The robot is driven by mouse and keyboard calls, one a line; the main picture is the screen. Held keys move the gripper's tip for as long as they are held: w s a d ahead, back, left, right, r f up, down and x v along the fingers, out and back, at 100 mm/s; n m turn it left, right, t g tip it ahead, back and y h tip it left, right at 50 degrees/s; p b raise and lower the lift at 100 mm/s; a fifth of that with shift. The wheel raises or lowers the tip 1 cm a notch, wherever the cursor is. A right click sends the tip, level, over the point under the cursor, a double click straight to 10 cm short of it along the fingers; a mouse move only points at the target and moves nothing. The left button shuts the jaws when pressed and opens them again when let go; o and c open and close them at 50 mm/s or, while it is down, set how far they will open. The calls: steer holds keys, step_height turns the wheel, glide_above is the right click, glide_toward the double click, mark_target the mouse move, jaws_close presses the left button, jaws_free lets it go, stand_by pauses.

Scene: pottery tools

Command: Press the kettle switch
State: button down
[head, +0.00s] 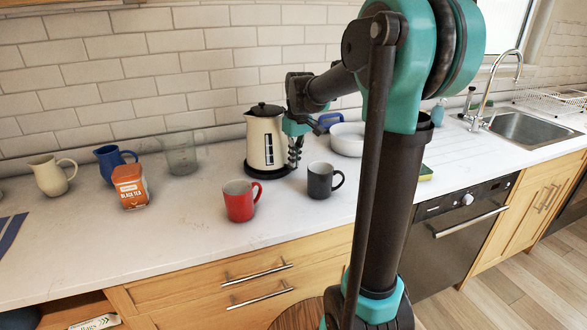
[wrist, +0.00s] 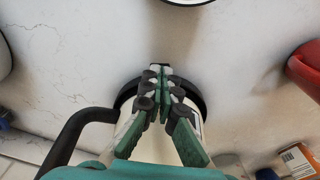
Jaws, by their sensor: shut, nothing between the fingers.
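The cream kettle (head: 262,140) with a black lid stands upright on its black base (head: 258,173) on the counter. My gripper (head: 295,163) is shut and empty, pointing down along the kettle's right side. In the wrist view, the shut fingertips (wrist: 161,85) lie over the edge of the black round base (wrist: 196,95), and the black handle (wrist: 72,130) curves out at left. A small dark piece shows at the fingertips; I cannot tell if it is the switch. The switch is not clearly visible, and I cannot tell whether the fingers touch it.
A red mug (head: 239,205) and a dark grey mug (head: 320,183) stand in front of the kettle. A glass jug (head: 180,155), orange tea tin (head: 130,188), blue jug (head: 107,165) and cream jug (head: 50,177) stand left. A white pot (head: 348,140) stands right.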

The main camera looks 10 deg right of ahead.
steer(key=shift+f, duration=0.85)
steer(key=shift+d, duration=0.1)
steer(key=shift+s+d+r, duration=0.3)
steer(key=shift+s+d, duration=0.05)
steer(key=shift+s, duration=0.35)
steer(key=shift+s+d+r, duration=0.25)
steer(key=shift+s+d, duration=0.05)
steer(key=shift+s, duration=0.35)
step_height(320, 180, up, 12)
steer(key=shift+s+d, duration=0.3)
steer(key=shift+s, duration=0.15)
